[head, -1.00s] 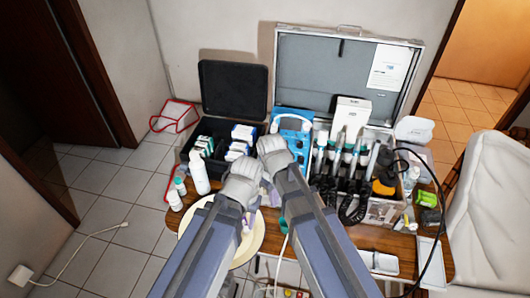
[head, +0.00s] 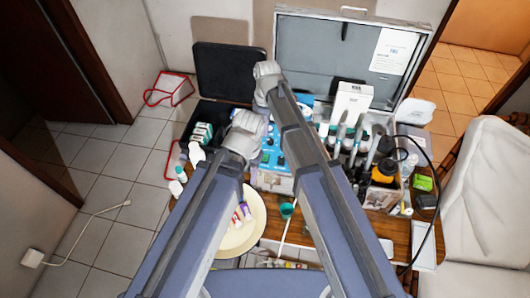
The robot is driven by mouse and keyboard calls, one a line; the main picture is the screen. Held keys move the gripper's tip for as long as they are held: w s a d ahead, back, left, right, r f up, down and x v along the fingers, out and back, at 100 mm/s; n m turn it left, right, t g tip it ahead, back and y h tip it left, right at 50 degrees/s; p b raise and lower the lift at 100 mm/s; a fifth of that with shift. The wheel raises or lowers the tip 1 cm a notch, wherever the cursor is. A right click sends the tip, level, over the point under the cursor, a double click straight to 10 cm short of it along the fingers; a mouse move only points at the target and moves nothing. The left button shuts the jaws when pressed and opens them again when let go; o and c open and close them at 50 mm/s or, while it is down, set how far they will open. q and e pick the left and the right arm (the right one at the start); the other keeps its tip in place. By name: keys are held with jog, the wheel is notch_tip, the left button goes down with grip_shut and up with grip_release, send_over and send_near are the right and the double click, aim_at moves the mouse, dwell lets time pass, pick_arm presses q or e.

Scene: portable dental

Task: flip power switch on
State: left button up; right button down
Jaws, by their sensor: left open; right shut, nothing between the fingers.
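The portable dental unit is an open silver case with a raised grey lid (head: 325,55) on the wooden table. Its blue control panel (head: 273,158) shows between my two arms, with small dark knobs; I cannot make out which part is the power switch. My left gripper (head: 245,128) is open and hangs over the left edge of the panel. My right gripper (head: 267,76) is shut and empty, farther back, in front of the lid's left side. My wrists and arms hide part of the panel and both sets of fingertips.
A black case (head: 230,75) with small boxes stands open at left. Dental handpieces and a bottle with an orange part (head: 384,172) stand right of the panel. A round cream tray (head: 243,235) with tubes lies in front. A dark cable loops at right, by the white chair (head: 485,200).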

aim_at(265, 160)
jog(key=shift+f, duration=0.15)
jog(key=f+b, duration=0.9)
jog(key=s+f+b, duration=0.1)
jog(key=f+b, duration=0.3)
jog(key=b, duration=0.1)
jog(key=shift+a+f, duration=0.15)
jog(key=shift+f, duration=0.2)
